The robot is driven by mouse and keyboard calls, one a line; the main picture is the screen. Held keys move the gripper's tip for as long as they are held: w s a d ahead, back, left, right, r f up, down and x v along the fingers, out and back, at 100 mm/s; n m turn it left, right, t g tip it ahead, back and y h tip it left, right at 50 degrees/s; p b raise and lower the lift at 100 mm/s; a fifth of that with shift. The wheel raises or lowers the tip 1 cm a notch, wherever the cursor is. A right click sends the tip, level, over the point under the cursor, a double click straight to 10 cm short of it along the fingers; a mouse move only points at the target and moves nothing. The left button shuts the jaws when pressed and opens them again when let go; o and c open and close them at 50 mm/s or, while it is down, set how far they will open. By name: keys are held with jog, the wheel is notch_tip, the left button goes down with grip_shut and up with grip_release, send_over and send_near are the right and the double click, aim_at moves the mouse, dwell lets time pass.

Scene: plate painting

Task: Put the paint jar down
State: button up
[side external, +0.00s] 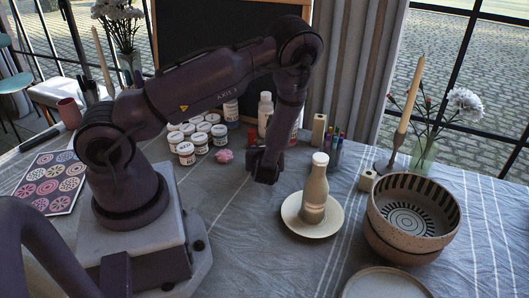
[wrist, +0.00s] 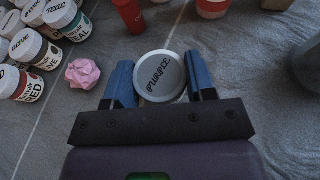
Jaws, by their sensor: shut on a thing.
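The paint jar (wrist: 160,76) shows in the wrist view as a round white lid with dark lettering, seemingly ORANGE, upside down. My gripper (wrist: 161,84) has its two blue fingers on either side of the jar and is shut on it. In the side external view my gripper (side external: 264,168) points down over the cloth, left of a plate with a bottle. The jar is hidden there by the gripper. I cannot tell whether its base touches the cloth.
Several white-lidded paint jars (side external: 200,138) stand in a group to the left. A pink crumpled lump (side external: 224,156) lies near them. A bottle (side external: 315,190) stands on a plate (side external: 295,222) at right, with stacked bowls (side external: 400,240) beyond. The cloth in front is clear.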

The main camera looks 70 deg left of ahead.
jog(key=o, duration=0.9)
jog(key=shift+f, duration=0.1)
jog(key=shift+o, duration=0.2)
jog(key=shift+r, duration=0.2)
jog(key=v, duration=1.1)
jog(key=s+d+r+n+h, duration=0.3)
jog(key=r+n+h, duration=0.1)
jog(key=r+n, duration=0.3)
jog(key=s+d+r+n+h, duration=0.2)
jog(key=d+r+n+h, duration=0.2)
jog(key=r+n, duration=0.3)
jog(key=s+d+r+n+t+h, duration=0.1)
jog(key=s+d+r+n+h, duration=0.2)
jog(key=r+n, duration=0.4)
notch_tip(320, 180, up, 6)
jog(key=shift+s+d+r+n+h, duration=0.2)
jog(key=shift+s+d+n+h, duration=0.3)
jog(key=shift+h, duration=0.3)
jog(key=shift+w, duration=0.1)
